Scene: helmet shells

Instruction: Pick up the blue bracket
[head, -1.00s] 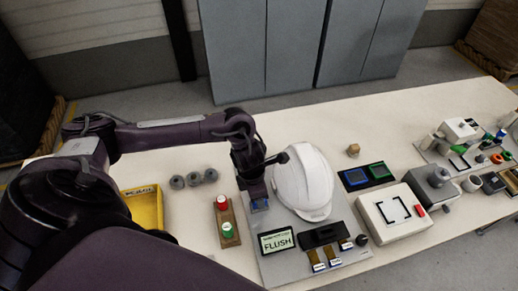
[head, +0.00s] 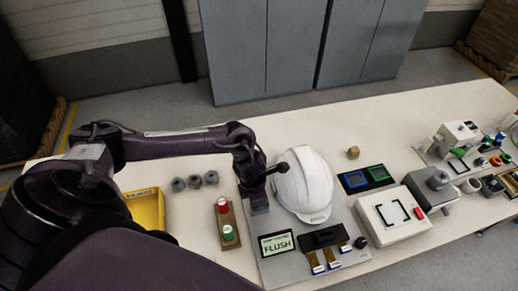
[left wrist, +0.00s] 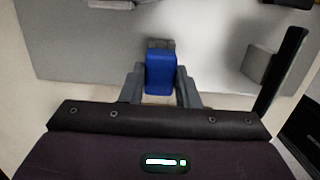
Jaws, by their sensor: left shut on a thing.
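The blue bracket (left wrist: 161,72) shows in the left wrist view between the two grey fingers of my left gripper (left wrist: 160,84), which is shut on it. A small grey piece shows at the bracket's far end. In the head view my left gripper (head: 258,203) points down over the left part of the grey fixture plate (head: 262,223), beside the white helmet shell (head: 303,187). There the bracket is mostly hidden by the gripper. I cannot tell how high it is above the plate. My right gripper is not in view.
A display reading FLUSH (head: 277,244) and a black block (head: 325,236) sit on the plate's front. A red-and-green button box (head: 227,222), grey round parts (head: 195,181) and a yellow bin (head: 147,209) lie left. Blue and green trays (head: 366,178) and a white device (head: 393,216) stand right.

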